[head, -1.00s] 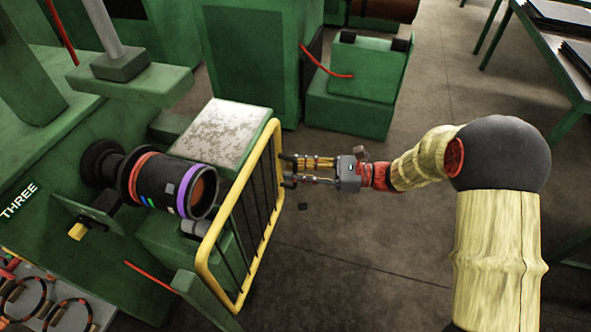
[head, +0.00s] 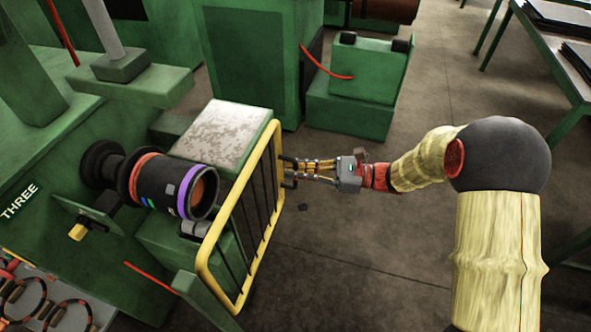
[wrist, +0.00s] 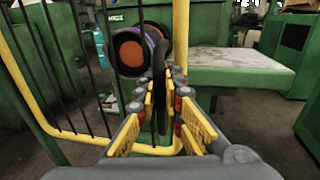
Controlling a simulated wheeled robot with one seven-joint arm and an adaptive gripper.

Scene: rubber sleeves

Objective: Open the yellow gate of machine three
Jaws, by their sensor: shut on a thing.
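The yellow gate (head: 205,248) of machine three (head: 20,202) is a yellow frame with dark bars. It stands upright across the end of the banded black drum (head: 165,184). My gripper (head: 287,171) reaches it from the right, at the gate's far side edge. In the wrist view, the fingers of my gripper (wrist: 161,92) are shut on a dark upright handle (wrist: 161,112) beside the gate's yellow post (wrist: 180,35). The fingers hide part of the handle.
A green block with a worn pale top (head: 226,132) stands behind the gate. A green box unit (head: 362,95) stands beyond my gripper. The floor (head: 350,235) right of the gate is mostly clear. A green-legged table (head: 560,60) stands at the far right.

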